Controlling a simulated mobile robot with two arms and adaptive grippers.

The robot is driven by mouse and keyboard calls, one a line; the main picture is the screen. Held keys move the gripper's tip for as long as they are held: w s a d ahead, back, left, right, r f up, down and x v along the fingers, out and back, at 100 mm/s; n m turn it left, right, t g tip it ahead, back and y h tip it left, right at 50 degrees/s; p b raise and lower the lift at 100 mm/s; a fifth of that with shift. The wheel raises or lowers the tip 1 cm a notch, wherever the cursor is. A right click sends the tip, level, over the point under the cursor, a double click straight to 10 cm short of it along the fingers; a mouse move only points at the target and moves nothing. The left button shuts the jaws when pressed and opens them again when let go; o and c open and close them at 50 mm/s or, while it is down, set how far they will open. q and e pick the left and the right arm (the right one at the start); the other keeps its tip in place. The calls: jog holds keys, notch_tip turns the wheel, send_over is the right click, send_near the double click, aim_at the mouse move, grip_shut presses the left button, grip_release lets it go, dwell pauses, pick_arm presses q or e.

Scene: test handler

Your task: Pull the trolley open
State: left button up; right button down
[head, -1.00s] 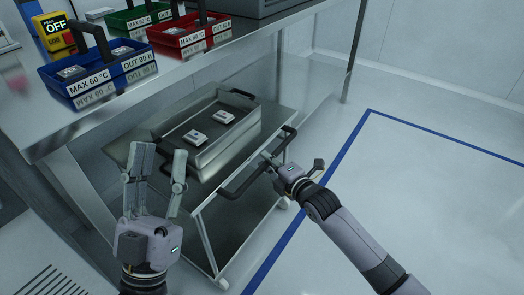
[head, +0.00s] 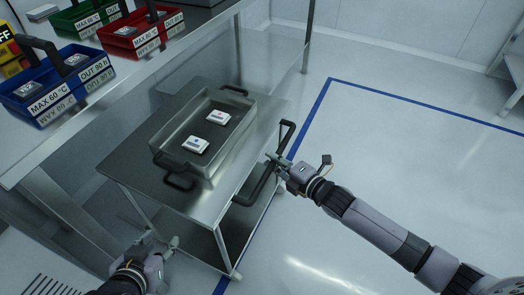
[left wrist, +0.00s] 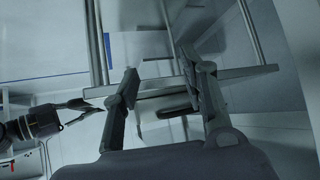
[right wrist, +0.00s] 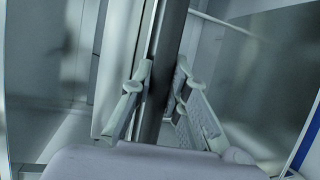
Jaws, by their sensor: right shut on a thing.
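The metal trolley (head: 130,165) stands partly out from under the steel table, its front by the blue floor line. Its dark handle (head: 262,186) runs along the front edge. My right gripper (head: 279,163) is shut on this handle; in the right wrist view its fingers (right wrist: 160,85) lie on both sides of a dark bar. My left gripper (head: 158,242) is low by the trolley's near side, apart from it; its fingers (left wrist: 160,80) are spread and empty in the left wrist view. A metal tray (head: 212,172) with black handles sits on the trolley top, holding two white devices (head: 195,145).
The steel table (head: 60,150) carries a blue crate (head: 48,102), a green crate (head: 78,22) and a red crate (head: 118,40). A blue line (head: 420,105) marks the floor. The floor right of the trolley is clear.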

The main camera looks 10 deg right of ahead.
pick_arm(q)
jog(key=s+a+f+g+y+p, duration=0.1)
jog(key=s+a+f+g+p, duration=0.2)
jog(key=s+g, duration=0.3)
jog(key=shift+s+f+y+p, duration=0.3)
jog(key=shift+s+f+p, duration=0.4)
jog(key=shift+s, duration=1.25)
pick_arm(e)
jog(key=s+d, duration=0.8)
jog(key=d, duration=0.3)
jog(key=shift+s+d, duration=0.35)
jog(key=shift+d, duration=0.05)
pick_arm(q)
jog(key=shift+a, duration=0.15)
pick_arm(e)
jog(key=shift+f, duration=0.1)
jog(key=c, duration=1.5)
grip_release()
jog(key=shift+c, duration=0.2)
pick_arm(q)
jog(key=shift+r, duration=0.1)
pick_arm(e)
jog(key=v, duration=1.2)
jog(key=shift+w, duration=0.15)
